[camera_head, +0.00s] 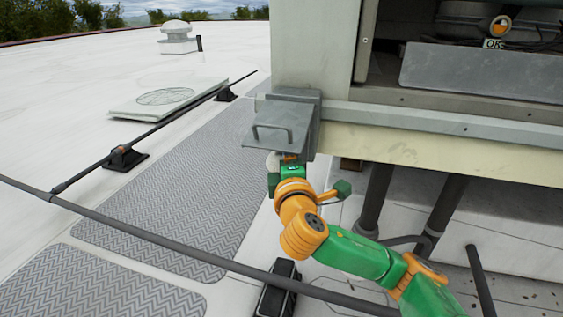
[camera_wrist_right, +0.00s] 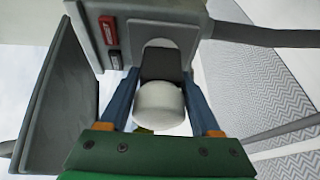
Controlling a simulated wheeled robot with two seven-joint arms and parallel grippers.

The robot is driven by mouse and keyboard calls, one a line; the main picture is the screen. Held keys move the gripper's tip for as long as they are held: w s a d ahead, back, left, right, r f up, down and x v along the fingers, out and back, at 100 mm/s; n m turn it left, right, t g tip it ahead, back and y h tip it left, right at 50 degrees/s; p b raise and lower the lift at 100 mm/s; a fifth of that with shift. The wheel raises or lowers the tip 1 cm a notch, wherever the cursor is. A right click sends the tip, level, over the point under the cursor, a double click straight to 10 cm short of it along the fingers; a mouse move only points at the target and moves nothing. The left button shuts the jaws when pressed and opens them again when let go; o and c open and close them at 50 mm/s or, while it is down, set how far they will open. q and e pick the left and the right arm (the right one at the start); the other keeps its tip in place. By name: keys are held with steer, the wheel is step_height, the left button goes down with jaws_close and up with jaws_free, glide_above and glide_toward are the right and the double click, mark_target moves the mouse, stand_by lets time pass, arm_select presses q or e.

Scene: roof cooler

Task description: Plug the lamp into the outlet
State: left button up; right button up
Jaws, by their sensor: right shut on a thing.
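A grey outlet box (camera_head: 308,112) is fixed at the corner of the large metal unit, its handled lid (camera_head: 275,126) raised. My right gripper (camera_head: 290,165) is directly below it. In the right wrist view, the blue fingers of the gripper (camera_wrist_right: 160,88) are shut on a white, rounded plug (camera_wrist_right: 160,103). Its dark front part (camera_wrist_right: 164,65) is at the arched opening of the box (camera_wrist_right: 136,36); I cannot tell how deep it sits. The lid (camera_wrist_right: 62,90) stands to the left there. I cannot identify the lamp. My left gripper is not in view.
The metal unit (camera_head: 455,155) overhangs the right side, with dark pipes (camera_head: 373,197) below. A black object (camera_head: 279,287) lies on the roof near the front. A dark cable or rod (camera_head: 190,249) crosses the foreground. Patterned mats (camera_head: 165,205) lie flat at left.

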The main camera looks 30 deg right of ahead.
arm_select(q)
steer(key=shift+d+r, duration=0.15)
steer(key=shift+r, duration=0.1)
arm_select(e)
steer(key=shift+d, duration=0.1)
stand_by(1.1)
arm_select(q)
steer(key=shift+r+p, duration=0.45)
steer(key=shift+p, duration=0.25)
arm_select(e)
steer(key=shift+r, duration=0.1)
steer(key=shift+w+d, duration=0.3)
steer(key=shift+d, duration=0.1)
stand_by(0.6)
steer(key=o, duration=1.3)
steer(key=shift+o, duration=0.2)
steer(key=shift+s+a, duration=0.3)
steer(key=shift+s, duration=0.05)
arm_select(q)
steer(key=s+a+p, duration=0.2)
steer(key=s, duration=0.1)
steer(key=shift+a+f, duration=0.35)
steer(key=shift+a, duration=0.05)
arm_select(e)
steer(key=v, duration=0.6)
